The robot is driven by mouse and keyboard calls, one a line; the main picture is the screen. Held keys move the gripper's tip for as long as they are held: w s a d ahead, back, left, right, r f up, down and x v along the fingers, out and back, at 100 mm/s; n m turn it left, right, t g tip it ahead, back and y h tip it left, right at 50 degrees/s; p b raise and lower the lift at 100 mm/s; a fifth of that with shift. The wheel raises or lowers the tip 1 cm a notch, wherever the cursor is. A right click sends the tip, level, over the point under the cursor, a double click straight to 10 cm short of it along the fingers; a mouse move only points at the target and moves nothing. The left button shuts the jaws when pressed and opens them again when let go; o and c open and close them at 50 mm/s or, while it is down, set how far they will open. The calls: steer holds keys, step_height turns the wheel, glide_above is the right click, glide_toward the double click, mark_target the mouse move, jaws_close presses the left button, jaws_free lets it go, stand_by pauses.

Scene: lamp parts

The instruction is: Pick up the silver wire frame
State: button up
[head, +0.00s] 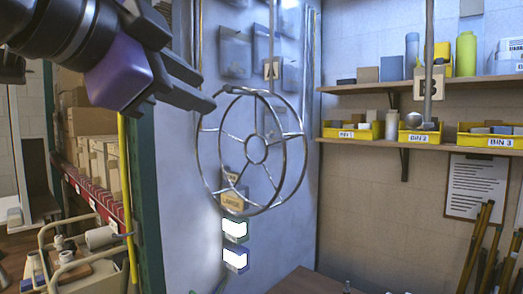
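The silver wire frame (304,150) is a round cage of thin rings with spokes and a small central ring. It is upright in mid-air at the middle of the head view, near a thin vertical rod marked A (272,70). I cannot tell whether it hangs from that rod. My gripper (208,91) comes in from the upper left, its two dark fingers apart and pointing right. The fingertips are close to the frame's upper left rim in the picture. Depth and contact are unclear, and I see nothing gripped.
A rod marked B (429,85) hangs before shelves with yellow bins (413,133) and bottles on the right. A green post (145,190) and yellow pole stand left. A brown tabletop (310,282) shows below. A blue-grey panel (180,220) is behind the frame.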

mark_target(231, 106)
steer(key=shift+r+b+x, duration=0.1)
steer(key=shift+b+x, duration=0.1)
steer(key=shift+x, duration=1.7)
steer(key=shift+r+b+x, duration=0.15)
steer(key=shift+x, duration=1.8)
steer(key=shift+d, duration=0.1)
jaws_close()
